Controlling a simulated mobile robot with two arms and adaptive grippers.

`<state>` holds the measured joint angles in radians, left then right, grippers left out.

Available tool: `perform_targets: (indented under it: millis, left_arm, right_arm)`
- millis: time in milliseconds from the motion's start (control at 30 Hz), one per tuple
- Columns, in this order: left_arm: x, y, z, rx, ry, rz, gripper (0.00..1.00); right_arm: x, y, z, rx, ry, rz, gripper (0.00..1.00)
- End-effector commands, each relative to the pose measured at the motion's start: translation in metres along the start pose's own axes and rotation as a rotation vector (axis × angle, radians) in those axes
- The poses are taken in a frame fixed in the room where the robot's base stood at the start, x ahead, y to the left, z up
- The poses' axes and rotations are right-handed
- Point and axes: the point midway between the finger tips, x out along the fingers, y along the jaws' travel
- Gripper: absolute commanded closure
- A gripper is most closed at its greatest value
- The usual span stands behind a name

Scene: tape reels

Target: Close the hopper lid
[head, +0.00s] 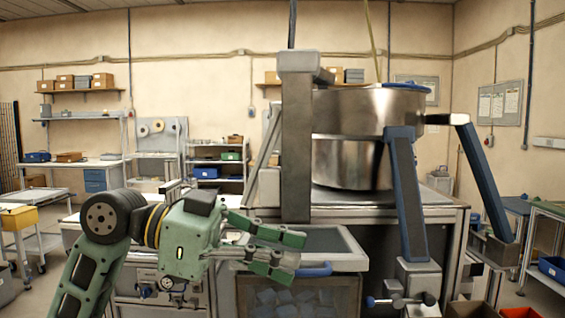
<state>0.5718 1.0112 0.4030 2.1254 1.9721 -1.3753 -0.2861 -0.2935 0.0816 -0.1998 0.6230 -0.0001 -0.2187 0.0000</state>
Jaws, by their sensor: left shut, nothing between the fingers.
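The hopper is a grey-framed bin (345,300) with a clear front and bluish pieces behind it. It stands low in the middle of the head view. On its top is a grey-framed dark panel (345,259), which looks like the lid and appears about flat. I cannot tell whether it sits fully down. A blue handle (316,271) is at its front edge. My green left gripper (297,258) is shut and empty, in front of the panel's left part and just left of the handle. It hides part of the panel. I cannot tell whether it touches. My right gripper is not in view.
A large steel bowl (355,110) stands on the bench behind the hopper. A grey post (296,150) rises behind the panel, and a blue-grey strut (406,190) stands to the right. A small valve-like fitting (400,300) is right of the hopper.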

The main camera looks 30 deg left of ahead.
Motion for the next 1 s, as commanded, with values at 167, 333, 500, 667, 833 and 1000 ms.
perform_targets:
  millis: [167, 333, 500, 667, 833, 1000]
  left_arm:
    - [0.004, 0.004, 0.016, 0.051, 0.0, -0.015, 1.0]
    - [0.005, 0.006, 0.02, 0.074, -0.001, -0.021, 1.0]
    - [0.005, 0.006, 0.02, 0.079, -0.001, -0.022, 1.0]
    - [0.005, 0.006, 0.02, 0.079, -0.001, -0.022, 1.0]
    - [0.004, 0.006, 0.019, 0.079, 0.0, -0.022, 1.0]
    - [0.005, 0.004, 0.01, 0.079, 0.0, -0.022, 1.0]
  right_arm:
    - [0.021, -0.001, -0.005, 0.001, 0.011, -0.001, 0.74]
    - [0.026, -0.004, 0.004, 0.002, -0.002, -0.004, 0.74]
    - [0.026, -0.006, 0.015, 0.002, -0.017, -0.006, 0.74]
    - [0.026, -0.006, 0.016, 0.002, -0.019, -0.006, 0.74]
    - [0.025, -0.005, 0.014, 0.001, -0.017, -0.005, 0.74]
    - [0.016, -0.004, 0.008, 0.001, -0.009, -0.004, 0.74]
